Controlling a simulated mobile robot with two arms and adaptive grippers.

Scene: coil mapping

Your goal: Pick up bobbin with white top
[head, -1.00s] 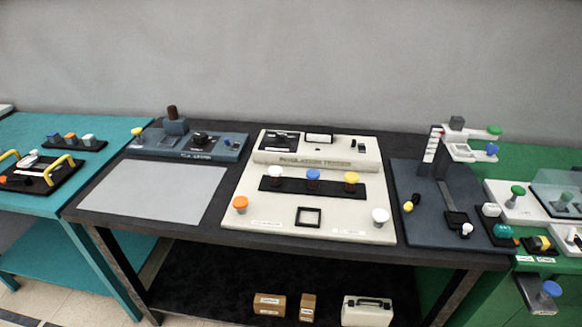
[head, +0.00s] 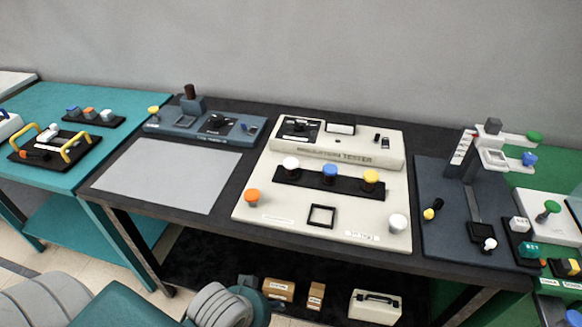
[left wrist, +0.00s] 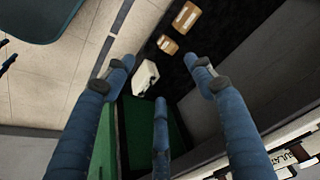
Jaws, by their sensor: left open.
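A bobbin with a white top (head: 290,164) stands in the black strip (head: 318,184) on the beige insulation tester, left of a blue-topped (head: 330,171) and a yellow-topped one (head: 371,177). A white knob (head: 397,224) sits at the tester's front right corner and an orange one (head: 252,196) at its front left. My left gripper (left wrist: 164,76) is open and empty in the left wrist view, its fingers spread over the floor and lower shelf. In the head view, only parts of my left arm show at bottom left. My right gripper is not in view.
The black table carries a bare grey mat (head: 168,174), a blue-grey device (head: 205,128) behind it and a dark stand (head: 462,215) at right. Boxes (head: 278,290) and a white case (head: 375,307) are on the lower shelf. A teal table (head: 40,100) stands at left.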

